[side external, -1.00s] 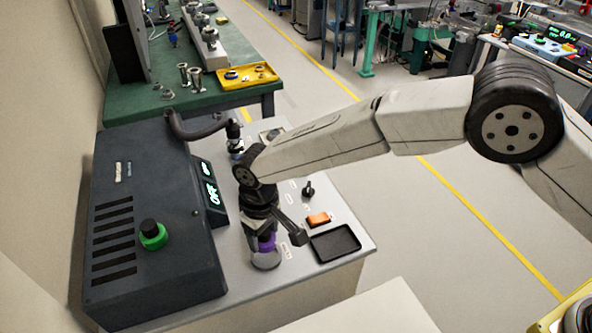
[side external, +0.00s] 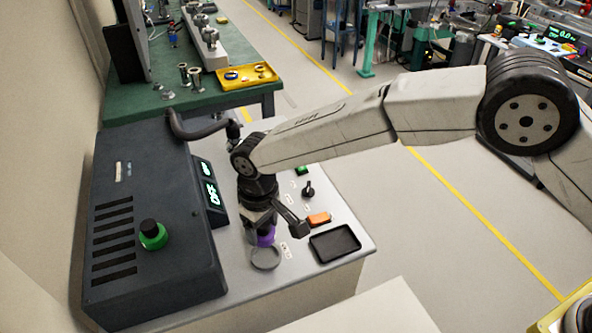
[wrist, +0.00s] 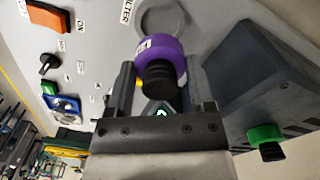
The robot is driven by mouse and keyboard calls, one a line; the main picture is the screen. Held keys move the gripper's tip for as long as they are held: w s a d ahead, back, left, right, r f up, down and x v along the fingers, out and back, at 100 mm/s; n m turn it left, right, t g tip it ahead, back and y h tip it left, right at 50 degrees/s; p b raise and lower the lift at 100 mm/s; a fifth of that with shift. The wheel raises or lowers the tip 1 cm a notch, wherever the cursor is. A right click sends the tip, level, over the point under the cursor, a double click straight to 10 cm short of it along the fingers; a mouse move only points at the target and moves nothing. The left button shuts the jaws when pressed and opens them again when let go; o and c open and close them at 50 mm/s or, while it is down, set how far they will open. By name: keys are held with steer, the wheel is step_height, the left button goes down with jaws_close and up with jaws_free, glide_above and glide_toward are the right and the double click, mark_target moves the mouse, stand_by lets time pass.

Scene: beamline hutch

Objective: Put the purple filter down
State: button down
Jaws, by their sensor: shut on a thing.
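The purple filter (side external: 265,237), a round purple piece with a black grip (wrist: 158,76) and a small label, is in my gripper (side external: 261,227). In the wrist view, the fingers of my gripper (wrist: 160,70) stand on either side of the black grip, with the purple part (wrist: 170,42) beyond the fingertips. A grey round spot (side external: 266,258) lies on the bench top just in front of the filter in the side view. In the wrist view this ring (wrist: 146,22) shows beyond the filter, next to a FILTER label (wrist: 127,11). The gap under the filter is hard to judge.
A black tray (side external: 335,243), an orange switch (side external: 318,218) and a black knob (side external: 308,189) are on the bench to the right. A yellow tray (side external: 247,75) sits on the green table behind.

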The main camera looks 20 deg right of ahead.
steer(key=shift+s+d+r, duration=0.25)
steer(key=shift+d+r, duration=0.2)
steer(key=shift+d, duration=0.25)
steer(key=s+d+r, duration=0.2)
steer(key=s+d, duration=0.5)
steer(key=d, duration=0.2)
steer(key=s+d+r, duration=0.3)
steer(key=s+d, duration=0.5)
steer(key=d, duration=0.2)
steer(key=shift+r, duration=0.25)
glide_above(337, 245)
steer(key=s, duration=0.1)
steer(key=f, duration=0.8)
steer(key=shift+d, duration=0.2)
steer(key=shift+w+a+f, duration=0.2)
steer(key=shift+w+f, duration=0.35)
steer(key=shift+f, duration=0.1)
